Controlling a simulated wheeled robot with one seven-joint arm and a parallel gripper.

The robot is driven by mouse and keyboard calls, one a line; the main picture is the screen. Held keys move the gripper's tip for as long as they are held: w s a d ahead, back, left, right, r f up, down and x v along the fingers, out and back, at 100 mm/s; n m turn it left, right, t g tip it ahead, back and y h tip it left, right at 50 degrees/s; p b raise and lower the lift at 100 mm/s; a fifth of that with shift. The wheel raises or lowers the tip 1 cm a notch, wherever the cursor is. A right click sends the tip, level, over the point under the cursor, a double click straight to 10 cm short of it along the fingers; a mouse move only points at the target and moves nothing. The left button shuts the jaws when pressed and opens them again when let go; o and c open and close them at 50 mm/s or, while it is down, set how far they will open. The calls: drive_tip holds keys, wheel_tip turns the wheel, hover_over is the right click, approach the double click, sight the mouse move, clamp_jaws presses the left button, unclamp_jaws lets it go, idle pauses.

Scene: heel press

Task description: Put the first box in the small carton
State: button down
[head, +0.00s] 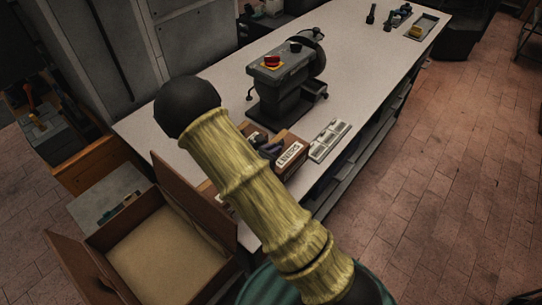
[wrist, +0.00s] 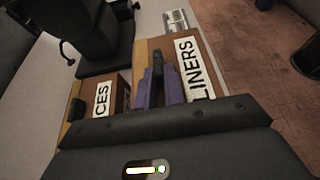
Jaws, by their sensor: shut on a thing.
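In the wrist view my gripper (wrist: 158,72) has its purple fingers closed around a dark upright grip on top of a brown box labelled LINERS (wrist: 208,66). In the head view this box (head: 290,157) is at the bench top beside the grey press, with my gripper (head: 268,147) over it, partly hidden by my arm. A second brown box with a label ending in CES (wrist: 103,98) is to the left in the wrist view. An open cardboard carton (head: 104,236), flaps up, is at the lower left of the head view; its visible floor looks empty.
The grey press (head: 283,85) with a red button stands on the long white bench (head: 223,78). A pale compartment tray (head: 329,139) lies right of the LINERS box. An orange-brown crate (head: 92,164) is beyond the carton. Open brick floor (head: 440,170) lies to the right.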

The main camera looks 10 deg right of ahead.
idle(0.3)
drive_tip(key=shift+f+p, duration=0.7)
drive_tip(key=shift+f, duration=1.4)
drive_tip(key=shift+f, duration=0.2)
drive_tip(key=c, duration=1.5)
unclamp_jaws()
drive_tip(key=shift+r, duration=0.15)
drive_tip(key=b+v, duration=0.4)
drive_tip(key=v, duration=0.8)
drive_tip(key=shift+b, duration=0.4)
